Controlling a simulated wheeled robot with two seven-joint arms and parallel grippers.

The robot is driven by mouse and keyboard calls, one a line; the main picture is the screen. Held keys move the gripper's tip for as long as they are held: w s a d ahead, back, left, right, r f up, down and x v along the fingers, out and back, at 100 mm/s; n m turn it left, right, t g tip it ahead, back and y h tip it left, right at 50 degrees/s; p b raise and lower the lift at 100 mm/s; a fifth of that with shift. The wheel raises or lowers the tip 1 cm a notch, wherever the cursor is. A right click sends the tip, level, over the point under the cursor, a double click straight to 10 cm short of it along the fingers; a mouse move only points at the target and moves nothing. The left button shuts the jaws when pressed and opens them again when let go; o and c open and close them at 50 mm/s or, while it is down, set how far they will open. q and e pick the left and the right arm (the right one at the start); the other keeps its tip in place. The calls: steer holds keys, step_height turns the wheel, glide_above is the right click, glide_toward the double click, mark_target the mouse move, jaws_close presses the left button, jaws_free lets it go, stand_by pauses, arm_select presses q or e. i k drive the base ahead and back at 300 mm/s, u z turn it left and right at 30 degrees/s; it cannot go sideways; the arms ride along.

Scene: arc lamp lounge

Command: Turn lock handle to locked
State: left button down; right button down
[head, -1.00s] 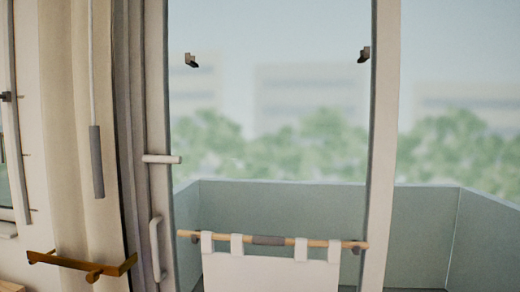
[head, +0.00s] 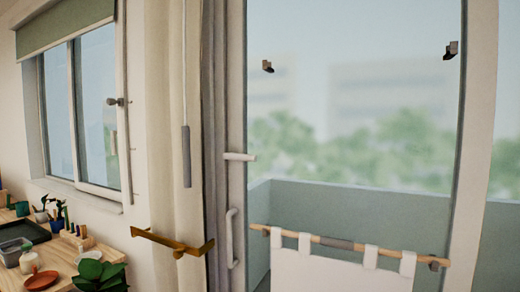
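A white lever handle (head: 239,156) sits on the left frame of the glass door (head: 340,110). It lies level, its free end pointing right over the glass. A white upright pull handle (head: 231,238) is below it on the same frame. The window at the left has a small dark handle (head: 117,102) on its frame. No marking shows which position is locked. Neither of my grippers is in view.
A wooden rod (head: 290,234) with a white cloth (head: 330,272) hangs low across the door, under two dark hooks. A beige curtain (head: 160,120), grey wand (head: 186,155) and brass holdback (head: 172,243) are left of the door. A wooden table (head: 60,262) with plants stands lower left.

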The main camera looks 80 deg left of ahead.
mark_target(233, 156)
steer(key=k, duration=1)
steer(key=u, duration=1.35)
